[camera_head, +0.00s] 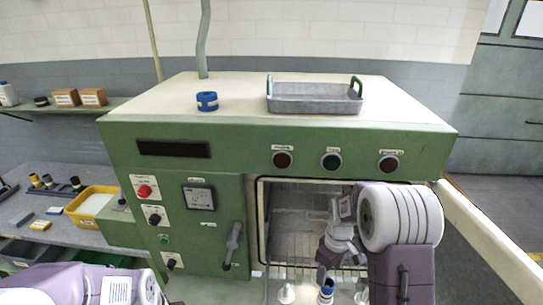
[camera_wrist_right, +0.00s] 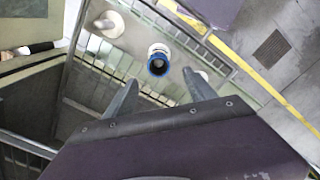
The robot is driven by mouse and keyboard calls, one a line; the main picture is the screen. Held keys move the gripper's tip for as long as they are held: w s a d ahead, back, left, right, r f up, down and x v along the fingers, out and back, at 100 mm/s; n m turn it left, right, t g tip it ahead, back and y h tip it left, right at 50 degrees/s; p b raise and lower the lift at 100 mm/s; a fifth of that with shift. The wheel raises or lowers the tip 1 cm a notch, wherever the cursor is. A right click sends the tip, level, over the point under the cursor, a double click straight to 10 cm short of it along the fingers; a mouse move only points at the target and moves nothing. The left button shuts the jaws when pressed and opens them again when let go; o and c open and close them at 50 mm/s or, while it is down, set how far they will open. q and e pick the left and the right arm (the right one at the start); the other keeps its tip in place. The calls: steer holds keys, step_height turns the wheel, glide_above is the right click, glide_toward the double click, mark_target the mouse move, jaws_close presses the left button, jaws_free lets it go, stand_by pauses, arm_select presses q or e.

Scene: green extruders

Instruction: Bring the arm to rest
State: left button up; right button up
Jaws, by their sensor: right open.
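My right arm reaches from the lower right toward the open chamber of the green machine (camera_head: 220,160). My right gripper (camera_head: 328,262) is open and points down at the chamber's front. A blue-rimmed white cylindrical piece (camera_head: 326,290) stands below it. In the right wrist view the same piece (camera_wrist_right: 158,62) shows beyond and between the two spread fingers (camera_wrist_right: 160,92), apart from them, and nothing is held. Part of my left arm shows at the lower left; its gripper is not seen.
The machine's door (camera_head: 490,240) stands open at the right. A wire rack (camera_head: 305,245) lies inside the chamber, with white pieces (camera_head: 286,293) near its front. A grey tray (camera_head: 315,98) and blue ring (camera_head: 207,101) sit on top. A yellow bin (camera_head: 92,203) is on the left bench.

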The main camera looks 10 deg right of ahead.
steer(key=s+a+r+m, duration=0.1)
steer(key=s+a+m, duration=0.2)
steer(key=s, duration=0.3)
steer(key=s+a+r+m+t, duration=0.1)
steer(key=s+a+m, duration=0.2)
steer(key=s, duration=0.4)
steer(key=shift+a+m+b, duration=0.4)
steer(key=shift+a+b, duration=0.05)
steer(key=shift+a, duration=0.1)
stand_by(0.4)
